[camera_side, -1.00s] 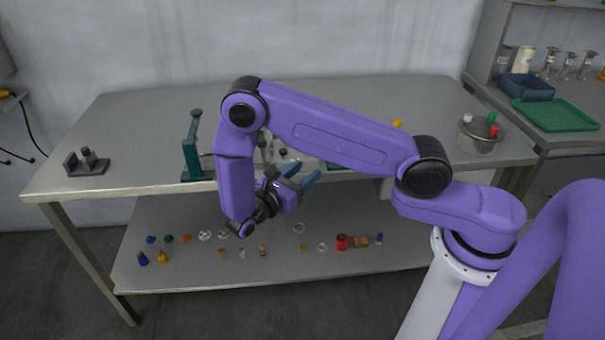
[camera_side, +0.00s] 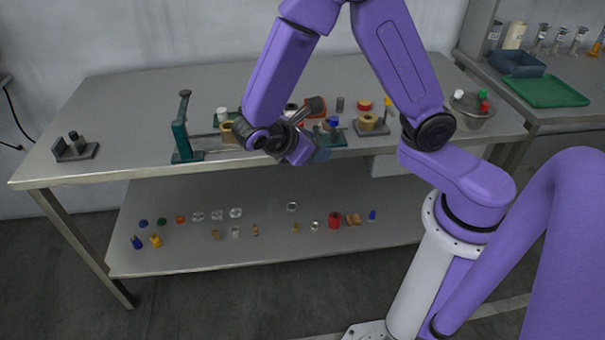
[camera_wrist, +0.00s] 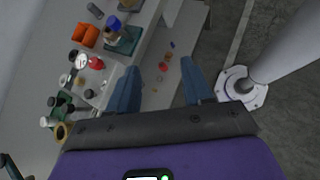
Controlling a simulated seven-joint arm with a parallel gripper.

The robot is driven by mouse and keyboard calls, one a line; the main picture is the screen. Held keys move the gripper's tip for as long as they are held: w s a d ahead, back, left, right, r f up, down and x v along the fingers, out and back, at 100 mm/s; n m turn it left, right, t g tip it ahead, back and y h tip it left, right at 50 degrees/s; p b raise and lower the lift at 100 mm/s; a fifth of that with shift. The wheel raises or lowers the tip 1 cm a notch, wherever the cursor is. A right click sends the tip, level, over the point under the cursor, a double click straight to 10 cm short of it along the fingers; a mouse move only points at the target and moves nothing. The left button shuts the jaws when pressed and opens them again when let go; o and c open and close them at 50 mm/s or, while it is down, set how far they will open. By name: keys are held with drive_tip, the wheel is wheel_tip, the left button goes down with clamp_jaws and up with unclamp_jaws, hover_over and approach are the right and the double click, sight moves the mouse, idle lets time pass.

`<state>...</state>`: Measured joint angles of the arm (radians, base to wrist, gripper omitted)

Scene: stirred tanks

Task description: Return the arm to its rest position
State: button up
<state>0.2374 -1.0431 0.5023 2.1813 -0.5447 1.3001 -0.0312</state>
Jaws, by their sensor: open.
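My gripper (camera_side: 321,153) is at the front edge of the bench in the side view, with my purple arm bent high above it and its upper bend cut off by the picture's top. In the wrist view, my gripper's two blue fingers (camera_wrist: 160,68) are spread apart with nothing between them. Past the fingers show the lower shelf, the floor and the white foot of my stand. Whether the fingers touch the bench edge cannot be told.
The grey bench (camera_side: 125,110) carries a green stand (camera_side: 181,135), a dark block (camera_side: 75,149), a brass ring (camera_side: 368,122) and a steel pot (camera_side: 468,108). Several small parts lie on the lower shelf (camera_side: 180,258). A green tray (camera_side: 545,92) is on the right. The bench's left part is mostly clear.

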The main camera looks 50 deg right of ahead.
drive_tip(key=s+a+r+y, duration=0.1)
drive_tip(key=s+r+y, duration=0.2)
drive_tip(key=s+y, duration=0.2)
drive_tip(key=s+a+r+m+t+y, duration=0.1)
drive_tip(key=s+r+y, duration=0.2)
drive_tip(key=s+y, duration=0.3)
drive_tip(key=s, duration=0.5)
drive_tip(key=shift+s, duration=0.25)
